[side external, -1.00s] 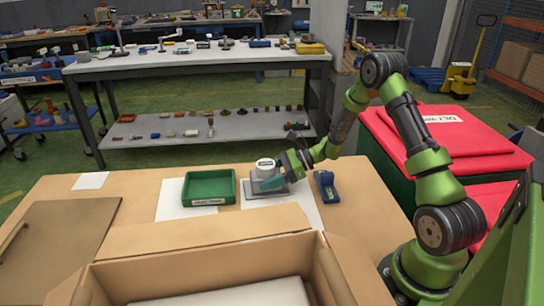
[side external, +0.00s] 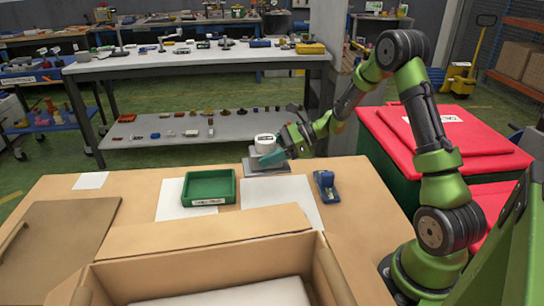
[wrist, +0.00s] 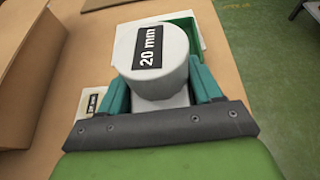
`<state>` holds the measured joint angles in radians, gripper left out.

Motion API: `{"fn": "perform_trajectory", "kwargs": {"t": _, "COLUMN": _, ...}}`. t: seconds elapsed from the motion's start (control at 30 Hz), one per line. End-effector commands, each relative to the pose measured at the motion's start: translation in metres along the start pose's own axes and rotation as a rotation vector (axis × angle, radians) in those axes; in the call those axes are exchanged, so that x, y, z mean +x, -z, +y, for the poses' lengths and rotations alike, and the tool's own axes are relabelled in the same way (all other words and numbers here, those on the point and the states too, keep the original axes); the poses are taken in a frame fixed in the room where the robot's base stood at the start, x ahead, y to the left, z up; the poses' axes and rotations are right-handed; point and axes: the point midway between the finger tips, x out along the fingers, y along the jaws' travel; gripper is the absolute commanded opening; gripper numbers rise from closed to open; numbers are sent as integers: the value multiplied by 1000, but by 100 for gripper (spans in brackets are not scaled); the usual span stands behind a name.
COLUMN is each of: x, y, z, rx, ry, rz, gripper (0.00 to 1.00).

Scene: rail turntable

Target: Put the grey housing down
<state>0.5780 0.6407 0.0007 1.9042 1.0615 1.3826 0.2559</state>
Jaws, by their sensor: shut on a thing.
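The grey housing (side external: 265,144) is a pale round cylinder with a flat grey base (side external: 267,165). In the wrist view the housing (wrist: 150,50) has a black "20 mm" label on its top. My gripper (side external: 272,156) comes in from the right in the side view, and its teal fingers are shut on the housing. In the wrist view my fingers (wrist: 160,97) press on both its sides. The housing is upright, near the table's far edge in the side view. I cannot tell whether a gap shows under its base.
A green tray (side external: 227,189) stands left of the housing, on a white sheet (side external: 175,214). Another white sheet (side external: 285,203) lies bare in front of the housing. A blue device (side external: 326,186) stands right of it. An open cardboard box (side external: 205,258) fills the near side.

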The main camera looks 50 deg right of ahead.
Motion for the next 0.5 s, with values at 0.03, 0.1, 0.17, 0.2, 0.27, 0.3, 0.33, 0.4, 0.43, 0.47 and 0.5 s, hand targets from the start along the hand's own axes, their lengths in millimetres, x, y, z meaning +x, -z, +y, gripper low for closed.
{"fn": "perform_trajectory", "kwargs": {"t": 0.03, "x": -2, "y": -8, "z": 0, "rx": -4, "ry": 1, "rz": -4, "gripper": 9}}
{"fn": "perform_trajectory", "kwargs": {"t": 0.1, "x": -2, "y": -15, "z": 1, "rx": -4, "ry": -6, "rz": -4, "gripper": 9}}
{"fn": "perform_trajectory", "kwargs": {"t": 0.17, "x": 1, "y": -18, "z": 4, "rx": -5, "ry": -17, "rz": -4, "gripper": 9}}
{"fn": "perform_trajectory", "kwargs": {"t": 0.2, "x": 5, "y": -20, "z": 7, "rx": -7, "ry": -28, "rz": -3, "gripper": 9}}
{"fn": "perform_trajectory", "kwargs": {"t": 0.27, "x": 13, "y": -22, "z": 10, "rx": -12, "ry": -44, "rz": -4, "gripper": 9}}
{"fn": "perform_trajectory", "kwargs": {"t": 0.3, "x": 20, "y": -24, "z": 12, "rx": -17, "ry": -55, "rz": -6, "gripper": 9}}
{"fn": "perform_trajectory", "kwargs": {"t": 0.33, "x": 26, "y": -26, "z": 13, "rx": -21, "ry": -63, "rz": -7, "gripper": 9}}
{"fn": "perform_trajectory", "kwargs": {"t": 0.4, "x": 42, "y": -29, "z": 15, "rx": -32, "ry": -77, "rz": -7, "gripper": 9}}
{"fn": "perform_trajectory", "kwargs": {"t": 0.43, "x": 50, "y": -32, "z": 15, "rx": -35, "ry": -78, "rz": -8, "gripper": 9}}
{"fn": "perform_trajectory", "kwargs": {"t": 0.47, "x": 58, "y": -34, "z": 15, "rx": -38, "ry": -82, "rz": -7, "gripper": 9}}
{"fn": "perform_trajectory", "kwargs": {"t": 0.5, "x": 70, "y": -37, "z": 15, "rx": -42, "ry": -82, "rz": -7, "gripper": 9}}
